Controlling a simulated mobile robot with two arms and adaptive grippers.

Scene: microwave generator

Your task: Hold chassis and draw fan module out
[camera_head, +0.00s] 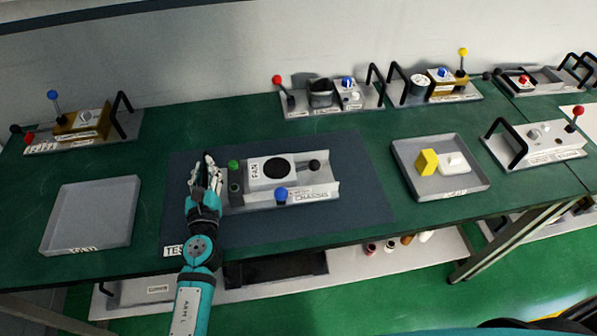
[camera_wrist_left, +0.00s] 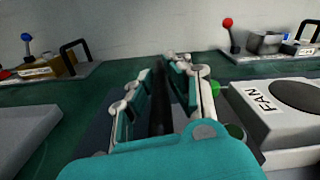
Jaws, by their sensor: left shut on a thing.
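The chassis (camera_head: 313,202) is a light grey tray-like base, lying on the dark mat in the middle of the bench. The fan module (camera_head: 257,182), a pale block labelled FAN with a dark round fan opening, sits in the chassis. It also shows at the right of the left wrist view (camera_wrist_left: 260,117). My left gripper (camera_head: 207,172) is at the chassis's left end. In the left wrist view its fingers are shut on an upright black bar (camera_wrist_left: 161,100), which looks like the chassis handle. The lower end of the bar is hidden by my wrist. My right gripper is not in view.
An empty grey tray (camera_head: 92,215) stands at the left. Another grey tray (camera_head: 408,150) at the right holds a yellow block (camera_head: 427,162) and a white piece (camera_head: 454,163). Several similar units with levers and black handles stand along the back. The dark mat (camera_head: 360,205) is clear right of the chassis.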

